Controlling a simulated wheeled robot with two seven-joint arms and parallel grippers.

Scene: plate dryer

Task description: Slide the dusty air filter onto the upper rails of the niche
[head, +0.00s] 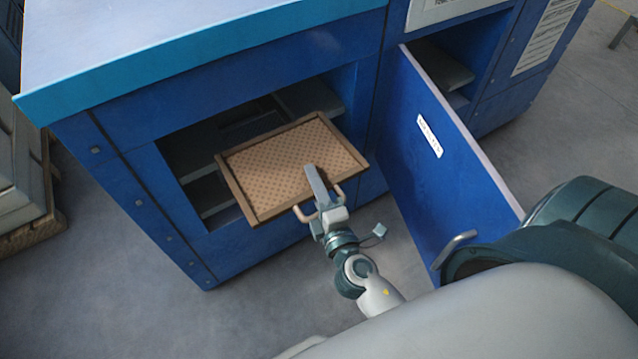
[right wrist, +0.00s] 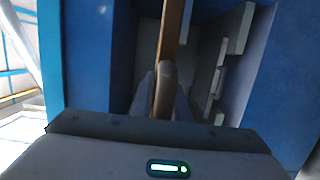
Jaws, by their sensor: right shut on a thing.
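The dusty air filter (head: 275,165) is a flat tan panel with a dotted face and a brown frame. It lies across the mouth of the niche (head: 190,150), its far part at the opening and its near part outside. My right gripper (head: 318,190) is shut on the handle at its near edge. In the right wrist view the filter (right wrist: 172,35) shows edge-on as a brown strip, with my right gripper (right wrist: 166,105) around its handle. Pale rails (right wrist: 238,28) show on the niche wall. Whether the filter touches a rail cannot be told. My left gripper is not in view.
A blue door (head: 445,150) with a handle stands open to the right of the niche. A second compartment (head: 440,65) with a shelf lies behind it. A pallet (head: 35,200) stands at the far left. The floor in front is clear.

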